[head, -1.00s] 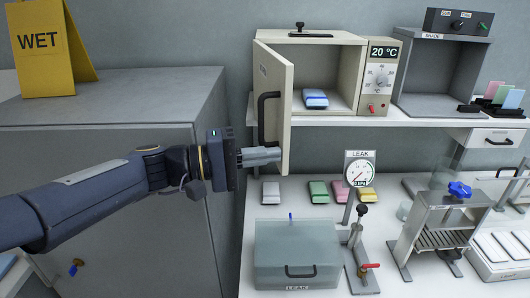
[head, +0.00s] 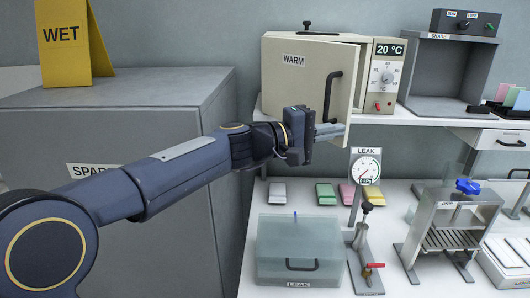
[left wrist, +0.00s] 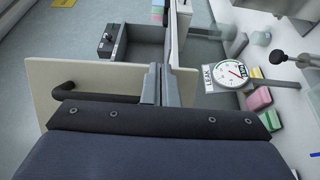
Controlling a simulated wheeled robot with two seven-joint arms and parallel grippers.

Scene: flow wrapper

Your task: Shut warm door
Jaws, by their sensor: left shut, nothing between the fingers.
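The WARM box (head: 318,38) is a cream cabinet on the shelf. Its door (head: 295,85), with a black bar handle (head: 332,96), covers most of the front but stands ajar, its right edge out from the frame. My left gripper (head: 328,131) is shut and empty at the lower right of the door, below the handle. In the left wrist view the closed fingers (left wrist: 161,85) are by the door panel (left wrist: 110,82), with the handle to their left. I cannot tell whether they touch the door. The box interior is mostly hidden. My right gripper is not in view.
A dial panel (head: 387,75) reading 20 °C adjoins the box on the right, then the SHADE box (head: 445,80). Below are the LEAK gauge (head: 366,168), a clear LEAK bin (head: 299,250) and several coloured packs. A grey cabinet (head: 100,125) stands left.

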